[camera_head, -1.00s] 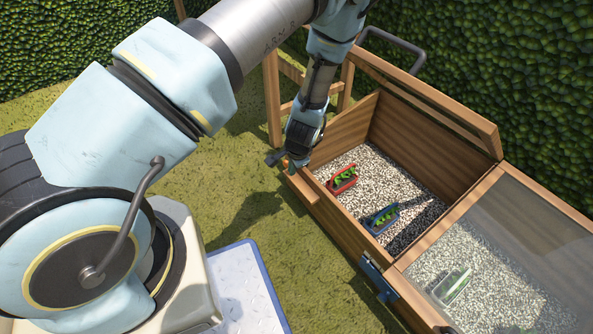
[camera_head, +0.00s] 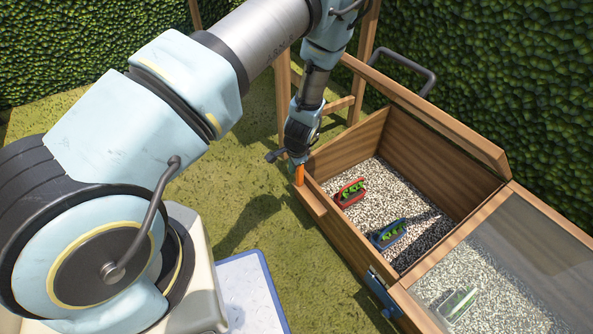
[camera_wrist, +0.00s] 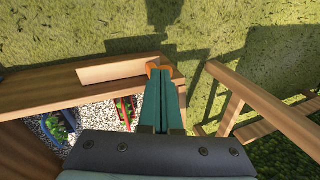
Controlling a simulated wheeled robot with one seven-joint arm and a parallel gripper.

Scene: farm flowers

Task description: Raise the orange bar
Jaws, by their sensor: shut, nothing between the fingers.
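The orange bar (camera_head: 299,176) shows as a short upright piece at the left corner of the wooden planter box (camera_head: 345,241), just under my fingertips. My gripper (camera_head: 297,161) points down over that corner. In the wrist view, the two teal fingers (camera_wrist: 160,80) lie side by side, closed together. Orange patches of the bar (camera_wrist: 153,69) show on both sides of the fingertips. The fingers hide the bar's middle, and I cannot tell whether they touch it.
The open box section holds gravel with a red planter (camera_head: 350,192) and a blue planter (camera_head: 389,233). A glass lid (camera_head: 500,255) covers the right section. A wooden frame (camera_head: 283,95) stands behind the corner. Grass (camera_head: 320,285) in front is clear.

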